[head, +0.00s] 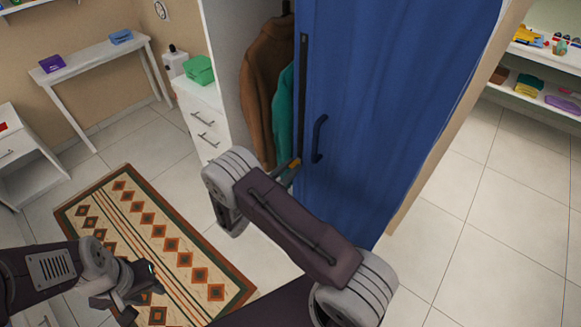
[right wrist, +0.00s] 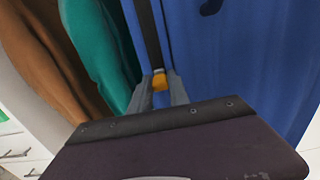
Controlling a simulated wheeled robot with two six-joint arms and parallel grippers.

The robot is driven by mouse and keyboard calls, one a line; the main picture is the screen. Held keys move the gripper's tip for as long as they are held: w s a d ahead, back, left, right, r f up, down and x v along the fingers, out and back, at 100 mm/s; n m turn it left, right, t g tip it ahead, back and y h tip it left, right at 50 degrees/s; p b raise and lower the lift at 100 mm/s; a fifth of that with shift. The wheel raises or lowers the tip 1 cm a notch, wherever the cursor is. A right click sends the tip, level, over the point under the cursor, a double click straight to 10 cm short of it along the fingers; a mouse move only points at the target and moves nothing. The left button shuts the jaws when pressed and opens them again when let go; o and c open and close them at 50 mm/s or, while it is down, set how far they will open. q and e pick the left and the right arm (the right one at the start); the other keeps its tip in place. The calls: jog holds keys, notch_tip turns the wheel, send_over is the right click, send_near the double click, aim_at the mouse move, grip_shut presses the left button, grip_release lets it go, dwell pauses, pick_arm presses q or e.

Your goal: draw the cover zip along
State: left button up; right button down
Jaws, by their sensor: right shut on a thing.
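The blue cover (head: 385,90) hangs over the front of the wardrobe. Its zip (head: 303,85) shows as a dark upright strip at the cover's left edge. The orange-yellow zip pull (head: 295,163) is low on this strip, and it also shows in the right wrist view (right wrist: 159,81). My right gripper (head: 291,169) is shut on the pull, with a finger on either side of it in the right wrist view (right wrist: 161,90). My left gripper (head: 143,297) is open and empty above the rug, away from the cover.
A brown coat (head: 264,85) and a teal garment (head: 284,115) hang just left of the zip. A dark blue handle (head: 319,138) is on the cover to its right. White drawers (head: 205,125) stand left of the wardrobe. A patterned rug (head: 165,235) lies on open floor.

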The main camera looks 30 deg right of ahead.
jog(key=shift+s+f, duration=0.1)
jog(key=shift+f, duration=0.2)
jog(key=c, duration=1.2)
grip_release()
jog(key=shift+c, duration=0.2)
jog(key=b+v, duration=0.1)
jog(key=v, duration=0.8)
